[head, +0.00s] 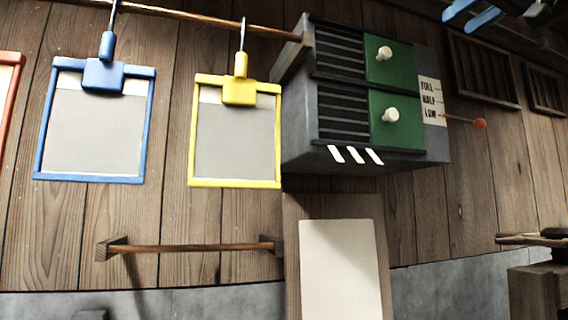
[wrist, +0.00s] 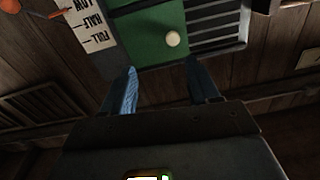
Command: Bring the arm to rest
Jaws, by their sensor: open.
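My gripper (head: 462,18) is at the top right of the head view, with its two blue fingers showing and the rest of the arm mostly cut off or dark. In the wrist view my gripper (wrist: 161,70) is open, its fingers apart with nothing between them. Beyond the fingers, the wrist view shows the grey box's green panel (wrist: 150,35) with a white knob (wrist: 172,40). The fingers look clear of the box in the head view.
The grey box (head: 300,125) has green panels, slats, a FULL/HALF/LOW label (head: 431,100) and an orange-tipped lever (head: 479,123). A blue frame (head: 149,125) and a yellow frame (head: 280,135) hang from a wooden rail (head: 190,17). A lower bar (head: 190,247) is empty. A pale board (head: 340,270) is below the box.

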